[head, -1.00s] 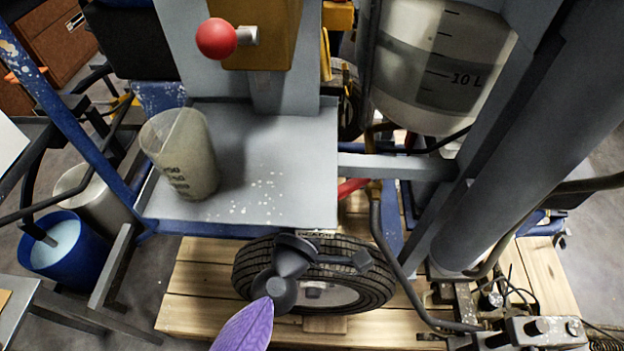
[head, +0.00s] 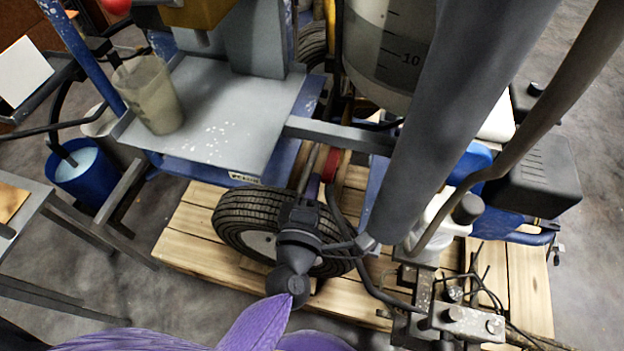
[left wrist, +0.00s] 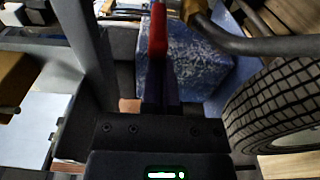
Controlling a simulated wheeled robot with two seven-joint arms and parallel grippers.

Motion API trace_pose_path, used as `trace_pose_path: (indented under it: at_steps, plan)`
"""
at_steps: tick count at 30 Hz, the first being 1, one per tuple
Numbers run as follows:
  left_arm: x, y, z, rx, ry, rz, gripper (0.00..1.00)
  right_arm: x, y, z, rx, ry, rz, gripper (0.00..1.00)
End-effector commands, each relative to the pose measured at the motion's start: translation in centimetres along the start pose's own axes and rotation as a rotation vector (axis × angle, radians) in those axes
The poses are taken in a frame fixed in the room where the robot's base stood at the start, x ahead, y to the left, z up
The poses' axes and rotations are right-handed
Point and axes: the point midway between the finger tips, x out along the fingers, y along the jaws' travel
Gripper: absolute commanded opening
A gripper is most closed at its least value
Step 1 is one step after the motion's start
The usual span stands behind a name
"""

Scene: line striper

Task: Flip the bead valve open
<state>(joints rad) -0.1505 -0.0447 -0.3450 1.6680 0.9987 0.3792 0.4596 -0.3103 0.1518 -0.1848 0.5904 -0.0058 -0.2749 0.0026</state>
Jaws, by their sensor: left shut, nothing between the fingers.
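My left gripper (head: 311,184) reaches in from the bottom of the head view, past the near tyre, toward the underside of the grey shelf. In the left wrist view its dark fingers (left wrist: 162,88) are together with nothing between them. A red lever-like part (left wrist: 158,30) lies in line with the fingertips there; I cannot tell whether they touch it. A red part (head: 331,165) also shows in the head view just right of the fingers, probably the valve's handle. The valve body is not clearly visible. My right gripper is not in view.
The black tyre (head: 238,220) stands close left of my left gripper. The grey shelf (head: 225,120) with a cup (head: 148,95) is above. A thick grey post (head: 440,130) and a dark bent hose (head: 345,235) are close on the right. A speckled blue part (left wrist: 200,60) is beside the red part.

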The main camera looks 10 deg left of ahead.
Motion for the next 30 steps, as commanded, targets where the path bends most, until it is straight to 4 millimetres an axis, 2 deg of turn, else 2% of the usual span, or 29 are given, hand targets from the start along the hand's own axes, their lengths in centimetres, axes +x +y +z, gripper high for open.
trace_pose_path:
  at_steps: [8, 26, 30]
  plan:
    - [-0.1, 0.0, 0.8, -0.001, -0.011, -0.001, 0.0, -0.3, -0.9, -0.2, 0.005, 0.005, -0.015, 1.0]
    - [-0.2, -0.1, 1.3, -0.003, -0.019, -0.006, 0.0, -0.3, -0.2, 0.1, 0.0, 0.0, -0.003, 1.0]
    - [-1.4, -0.1, 1.2, -0.001, -0.018, -0.008, 0.0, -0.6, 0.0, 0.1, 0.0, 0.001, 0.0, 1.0]
